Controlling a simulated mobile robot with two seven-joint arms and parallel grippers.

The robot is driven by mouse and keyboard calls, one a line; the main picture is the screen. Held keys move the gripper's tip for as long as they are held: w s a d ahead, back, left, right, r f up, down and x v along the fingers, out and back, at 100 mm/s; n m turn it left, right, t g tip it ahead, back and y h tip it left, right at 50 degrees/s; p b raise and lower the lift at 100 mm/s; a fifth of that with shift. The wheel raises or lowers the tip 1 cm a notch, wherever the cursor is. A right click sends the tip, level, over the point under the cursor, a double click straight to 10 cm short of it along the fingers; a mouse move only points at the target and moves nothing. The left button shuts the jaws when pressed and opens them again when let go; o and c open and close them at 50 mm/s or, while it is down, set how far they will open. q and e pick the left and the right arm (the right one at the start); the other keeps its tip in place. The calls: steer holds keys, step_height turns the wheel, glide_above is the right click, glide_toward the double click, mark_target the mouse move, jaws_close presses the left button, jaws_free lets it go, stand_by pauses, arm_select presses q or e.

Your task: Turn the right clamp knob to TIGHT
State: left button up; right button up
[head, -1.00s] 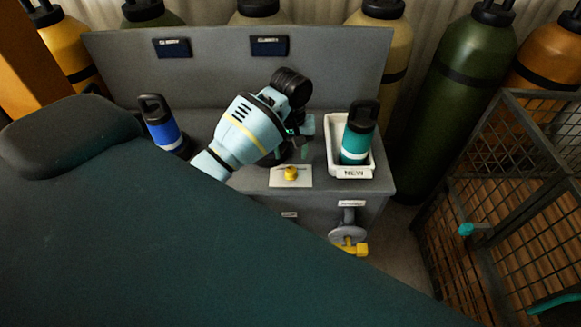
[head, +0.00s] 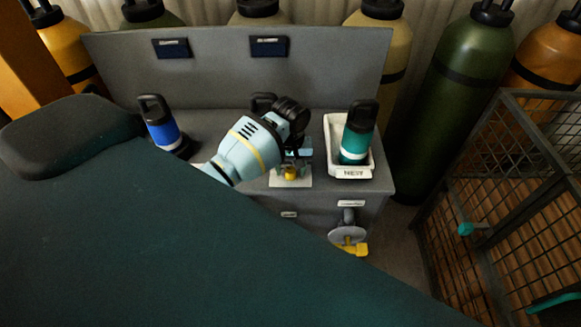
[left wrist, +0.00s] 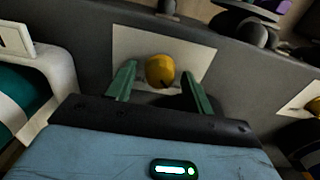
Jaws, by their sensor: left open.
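The right clamp knob (head: 291,174) is a round yellow knob on a pale plate (head: 277,183) at the bench's front edge. My left gripper (head: 292,163) is over it and partly hides it in the head view. In the left wrist view the knob (left wrist: 160,70) sits between the two open green fingers of my left gripper (left wrist: 160,82), with a gap on each side. I cannot tell how far down the fingers reach. A small dark mark shows on the knob's lower rim; no TIGHT marking is readable. My right gripper is not in view.
A white tray (head: 349,172) marked NEW holds a teal bottle (head: 357,135) right of the knob. A blue bottle (head: 163,127) stands left. Another yellow knob (left wrist: 314,105) shows at the left wrist view's edge.

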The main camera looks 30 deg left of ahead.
arm_select(q)
steer(key=c, duration=1)
steer(key=shift+m, duration=0.4)
steer(key=m, duration=0.3)
steer(key=shift+m, duration=0.4)
steer(key=m, duration=0.4)
steer(key=shift+m, duration=0.3)
steer(key=m, duration=0.8)
steer(key=shift+m, duration=0.3)
